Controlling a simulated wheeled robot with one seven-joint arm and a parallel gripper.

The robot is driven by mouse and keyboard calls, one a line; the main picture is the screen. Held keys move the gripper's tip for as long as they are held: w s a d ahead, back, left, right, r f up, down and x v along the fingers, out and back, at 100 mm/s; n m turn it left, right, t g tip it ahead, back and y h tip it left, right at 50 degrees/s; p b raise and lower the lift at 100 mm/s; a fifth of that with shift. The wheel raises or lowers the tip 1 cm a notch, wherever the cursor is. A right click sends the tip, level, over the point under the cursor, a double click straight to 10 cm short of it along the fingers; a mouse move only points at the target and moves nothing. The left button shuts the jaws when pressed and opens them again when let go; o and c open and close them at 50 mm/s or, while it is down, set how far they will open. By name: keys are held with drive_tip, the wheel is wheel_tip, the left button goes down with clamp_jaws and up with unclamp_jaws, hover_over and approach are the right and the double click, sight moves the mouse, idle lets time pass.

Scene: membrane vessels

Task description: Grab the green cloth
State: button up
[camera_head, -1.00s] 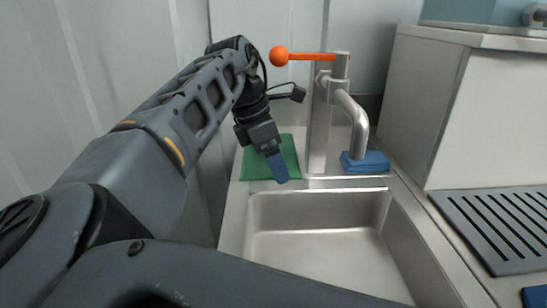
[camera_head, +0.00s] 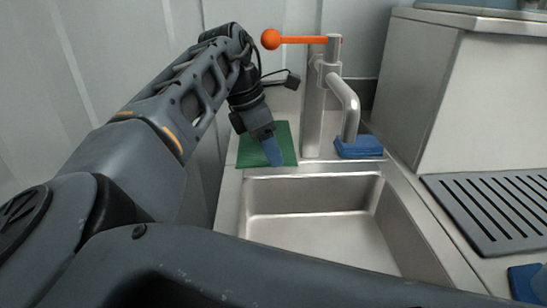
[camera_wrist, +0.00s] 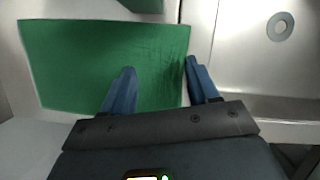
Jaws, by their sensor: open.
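The green cloth (camera_head: 285,146) lies flat on the counter behind the sink, left of the tap, partly hidden by my gripper in the head view. In the wrist view the cloth (camera_wrist: 100,60) fills the left and middle. My gripper (camera_head: 273,158) points down at the cloth. In the wrist view its two blue fingers (camera_wrist: 160,80) are apart with nothing held. One finger is over the cloth and the other is by its right edge. I cannot tell whether the fingertips touch the cloth.
A steel sink (camera_head: 312,195) lies in front of the cloth. A tap (camera_head: 346,105) with an orange lever (camera_head: 300,40) stands to its right, with a blue sponge (camera_head: 358,147) at its foot. A dark drain rack (camera_head: 490,210) is at the right. A wall stands close on the left.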

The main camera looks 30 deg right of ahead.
drive_tip(key=shift+s+f, duration=0.1)
drive_tip(key=shift+f, duration=0.15)
drive_tip(key=c, duration=0.9)
drive_tip(key=shift+c, duration=0.7)
wheel_tip(320, 180, up, 12)
drive_tip(key=p, duration=1.6)
drive_tip(key=shift+r, duration=0.2)
clamp_jaws()
wheel_tip(320, 180, up, 9)
drive_tip(key=p, duration=0.7)
drive_tip(key=shift+p, duration=0.35)
drive_tip(key=shift+a, duration=0.1)
